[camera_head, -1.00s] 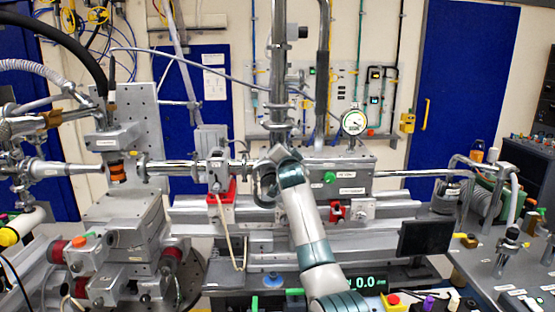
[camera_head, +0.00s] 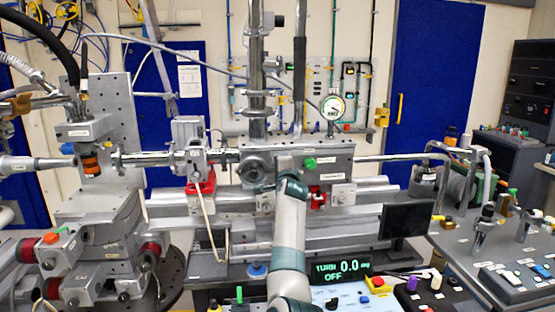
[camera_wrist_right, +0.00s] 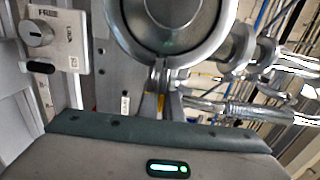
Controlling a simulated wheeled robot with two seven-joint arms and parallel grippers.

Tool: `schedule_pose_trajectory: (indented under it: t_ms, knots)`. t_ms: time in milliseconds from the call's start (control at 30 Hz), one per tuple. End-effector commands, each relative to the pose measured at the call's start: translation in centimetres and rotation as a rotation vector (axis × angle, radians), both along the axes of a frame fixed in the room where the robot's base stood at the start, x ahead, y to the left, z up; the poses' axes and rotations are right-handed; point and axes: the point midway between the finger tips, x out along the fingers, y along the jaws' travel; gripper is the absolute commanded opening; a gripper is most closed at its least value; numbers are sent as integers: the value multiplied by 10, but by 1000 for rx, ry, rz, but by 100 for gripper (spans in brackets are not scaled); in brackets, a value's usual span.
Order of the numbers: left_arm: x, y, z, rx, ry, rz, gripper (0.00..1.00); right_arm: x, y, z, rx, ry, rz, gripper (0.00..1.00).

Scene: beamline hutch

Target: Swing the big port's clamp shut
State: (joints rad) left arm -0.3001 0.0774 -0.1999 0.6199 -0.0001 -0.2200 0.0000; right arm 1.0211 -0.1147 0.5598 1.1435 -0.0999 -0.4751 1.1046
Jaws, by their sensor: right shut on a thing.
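The big port (camera_head: 254,168) is a round grey flange on the front of the grey metal chamber (camera_head: 331,165), at the middle of the head view. In the right wrist view the port (camera_wrist_right: 172,22) fills the top, with a bright metal ring, its clamp (camera_wrist_right: 217,52), around the rim. My right gripper (camera_wrist_right: 163,82) is shut on the clamp at the bottom of the ring. In the head view my right wrist covers the fingers, just right of and below the port. I cannot tell whether the clamp is fully closed. My left gripper is out of view.
A pressure gauge (camera_head: 333,107) stands on the chamber. Red blocks (camera_head: 201,187) sit to the port's left, with a hanging hose. A black screen (camera_head: 406,221) and a control panel with a display (camera_head: 340,270) stand at lower right. A knob plate (camera_wrist_right: 57,38) is near the right gripper.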

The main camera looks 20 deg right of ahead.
Motion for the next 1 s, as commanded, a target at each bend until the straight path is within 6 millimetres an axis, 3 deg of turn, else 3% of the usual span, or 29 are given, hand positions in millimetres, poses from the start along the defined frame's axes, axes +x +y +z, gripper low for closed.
schedule_pose_trajectory:
  t_ms: [567, 600, 667, 1000]
  knots:
    - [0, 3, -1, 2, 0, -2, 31, 0, 0, -10, 44, -9, 1, 0]
    - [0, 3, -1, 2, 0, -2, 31, 0, 0, -10, 45, -8, 1, 15]
    - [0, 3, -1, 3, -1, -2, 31, 0, 0, -9, 43, -8, 1, 24]
    - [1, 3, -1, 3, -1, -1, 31, 0, 0, -7, 42, -11, 0, 24]
